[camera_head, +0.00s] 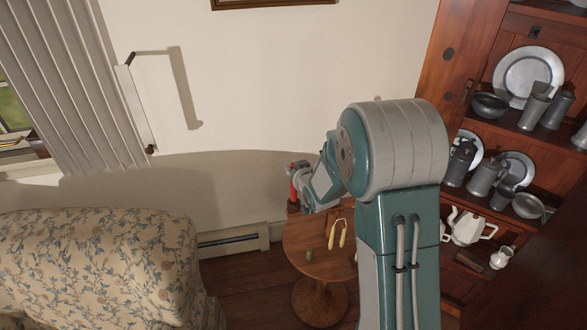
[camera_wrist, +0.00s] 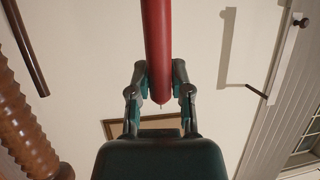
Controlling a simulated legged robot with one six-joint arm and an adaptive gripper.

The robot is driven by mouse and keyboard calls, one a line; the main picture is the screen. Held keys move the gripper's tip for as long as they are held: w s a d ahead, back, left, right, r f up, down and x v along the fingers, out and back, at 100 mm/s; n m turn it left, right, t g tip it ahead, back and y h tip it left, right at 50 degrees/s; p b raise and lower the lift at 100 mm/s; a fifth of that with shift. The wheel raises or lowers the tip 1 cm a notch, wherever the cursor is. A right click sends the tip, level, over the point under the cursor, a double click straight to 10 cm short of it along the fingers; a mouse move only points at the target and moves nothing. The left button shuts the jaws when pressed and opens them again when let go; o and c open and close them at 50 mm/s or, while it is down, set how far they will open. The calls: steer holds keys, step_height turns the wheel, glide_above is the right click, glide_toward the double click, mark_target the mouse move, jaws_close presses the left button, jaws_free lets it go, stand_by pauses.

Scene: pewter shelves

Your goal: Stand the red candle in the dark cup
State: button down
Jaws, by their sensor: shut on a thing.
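In the head view the red candle (camera_head: 293,190) is roughly upright, partly hidden by my gripper (camera_head: 299,178). In the wrist view my gripper (camera_wrist: 158,78) has a finger on each side of the red candle (camera_wrist: 157,40) and is shut on it near its wick end. The candle's other end is outside that view. A small dark greenish object (camera_head: 309,255), possibly the dark cup, is on the round wooden table (camera_head: 299,241). It is too small to be sure. The candle is above the table's far left side, apart from this object.
A yellow-handled thing (camera_head: 337,235) is on the table. My arm hides the table's right side. A floral sofa (camera_head: 100,265) is at the left. Wooden shelves (camera_head: 484,125) with pewter ware stand at the right. The wrist view also shows a ribbed brown wooden post (camera_wrist: 22,125).

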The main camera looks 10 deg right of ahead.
steer(key=shift+f, duration=1.5)
stand_by(1.1)
steer(key=shift+c, duration=2.4)
jaws_free()
steer(key=v, duration=1.2)
steer(key=s+r+m+g+h, duration=0.15)
steer(key=s+r+g, duration=0.25)
steer(key=s+r, duration=0.55)
steer(key=s+r+g, duration=0.2)
steer(key=s, duration=0.6)
steer(key=s+a+r+g, duration=0.1)
steer(key=s+r, duration=0.2)
steer(key=s, duration=0.5)
steer(key=shift+a+g, duration=0.2)
steer(key=shift+g, duration=0.2)
